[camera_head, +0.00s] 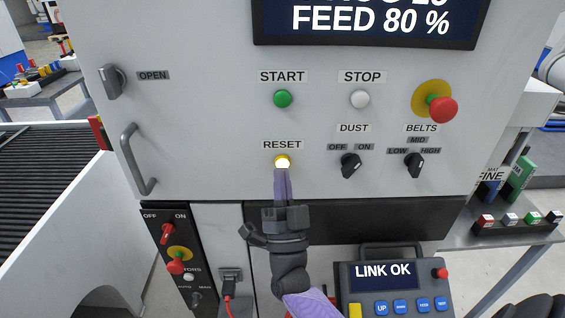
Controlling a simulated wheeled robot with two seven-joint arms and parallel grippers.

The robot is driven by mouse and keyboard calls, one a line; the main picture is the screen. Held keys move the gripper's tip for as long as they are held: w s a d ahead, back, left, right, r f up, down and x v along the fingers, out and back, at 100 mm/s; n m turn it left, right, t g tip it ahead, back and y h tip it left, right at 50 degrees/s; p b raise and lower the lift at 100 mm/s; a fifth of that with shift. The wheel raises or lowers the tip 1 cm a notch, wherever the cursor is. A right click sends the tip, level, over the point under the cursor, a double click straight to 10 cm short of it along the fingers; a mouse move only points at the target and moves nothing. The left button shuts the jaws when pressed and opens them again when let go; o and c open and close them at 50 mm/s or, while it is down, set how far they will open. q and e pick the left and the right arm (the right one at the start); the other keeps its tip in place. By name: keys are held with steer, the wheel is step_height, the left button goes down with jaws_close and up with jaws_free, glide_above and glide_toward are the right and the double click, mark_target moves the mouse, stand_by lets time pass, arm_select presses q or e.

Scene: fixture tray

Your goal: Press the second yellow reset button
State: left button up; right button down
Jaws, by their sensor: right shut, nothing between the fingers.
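A yellow reset button (282,159) sits under the RESET label on the grey machine panel (220,120); its middle looks bright white, as if lit. My right gripper (283,170) points up at it from below, its fingers together and empty. The fingertips overlap the lower edge of the button in the picture; I cannot tell whether they touch it. No other yellow reset button is clearly marked in view. My left gripper does not show.
Above are a green START button (283,99), a white STOP button (360,98) and a red emergency stop (442,109). Black DUST (350,165) and BELTS (414,165) knobs sit to the right. A pendant (395,285) reading LINK OK stands below right. A door handle (138,160) juts out at left.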

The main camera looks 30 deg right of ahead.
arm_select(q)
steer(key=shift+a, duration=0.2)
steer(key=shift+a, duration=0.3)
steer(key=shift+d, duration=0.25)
arm_select(e)
steer(key=shift+w+d, duration=0.25)
steer(key=shift+w, duration=0.1)
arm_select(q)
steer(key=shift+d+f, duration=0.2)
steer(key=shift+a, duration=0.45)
arm_select(e)
steer(key=shift+w, duration=0.1)
